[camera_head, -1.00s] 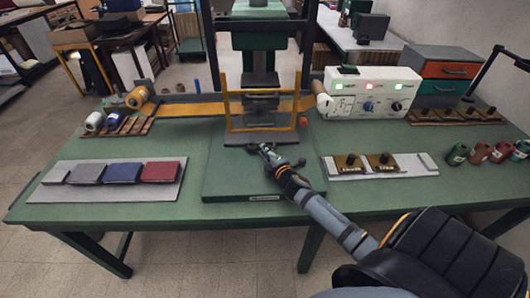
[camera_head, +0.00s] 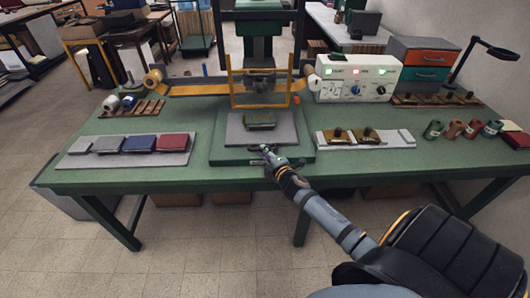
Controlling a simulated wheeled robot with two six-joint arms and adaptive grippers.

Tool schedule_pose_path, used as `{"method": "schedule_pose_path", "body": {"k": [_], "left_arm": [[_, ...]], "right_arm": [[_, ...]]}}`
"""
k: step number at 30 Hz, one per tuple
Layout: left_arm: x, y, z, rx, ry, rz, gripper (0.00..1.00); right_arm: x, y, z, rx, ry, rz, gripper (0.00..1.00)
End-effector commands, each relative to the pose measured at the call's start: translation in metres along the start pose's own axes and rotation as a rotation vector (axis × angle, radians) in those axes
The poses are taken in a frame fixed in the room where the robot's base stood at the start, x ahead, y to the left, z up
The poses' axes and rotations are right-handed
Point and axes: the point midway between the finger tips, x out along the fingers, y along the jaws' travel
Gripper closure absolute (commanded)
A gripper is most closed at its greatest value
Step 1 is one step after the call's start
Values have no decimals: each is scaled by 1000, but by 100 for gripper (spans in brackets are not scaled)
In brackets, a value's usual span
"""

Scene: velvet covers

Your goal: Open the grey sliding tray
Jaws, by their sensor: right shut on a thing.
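The grey sliding tray (camera_head: 235,131) lies on the green base (camera_head: 217,150) of the press. It sticks out toward me from under the yellow guard frame (camera_head: 232,88). A dark green cover (camera_head: 260,119) lies on the tray. My right gripper (camera_head: 268,151) is shut at the middle of the tray's front edge. The part it grips, apparently the tray's handle, is mostly hidden by the fingers. My left gripper is not in view.
A pale board with several covers (camera_head: 70,161) lies left of the press. A board with brown stamp holders (camera_head: 395,142) lies to the right. Table in front is clear.

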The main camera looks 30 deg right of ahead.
Motion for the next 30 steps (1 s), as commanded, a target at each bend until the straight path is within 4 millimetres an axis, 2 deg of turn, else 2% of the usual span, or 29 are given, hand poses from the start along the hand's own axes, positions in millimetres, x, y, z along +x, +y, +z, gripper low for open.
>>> {"method": "schedule_pose_path", "body": {"k": [11, 12, 13, 23, 26, 30], "left_arm": [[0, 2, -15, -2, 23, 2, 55], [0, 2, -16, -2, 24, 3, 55], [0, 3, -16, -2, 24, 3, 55], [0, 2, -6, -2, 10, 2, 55], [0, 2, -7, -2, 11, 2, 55], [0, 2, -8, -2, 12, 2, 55]], "right_arm": [[0, 2, 0, -2, -1, 2, 100], [0, 2, 0, -2, -1, 2, 82], [0, 2, 0, -2, -1, 2, 77], [-1, 2, 0, -4, 0, 2, 76], [-12, 1, 1, -7, 0, 0, 76], [-44, 0, 1, -10, 1, -2, 76]]}}
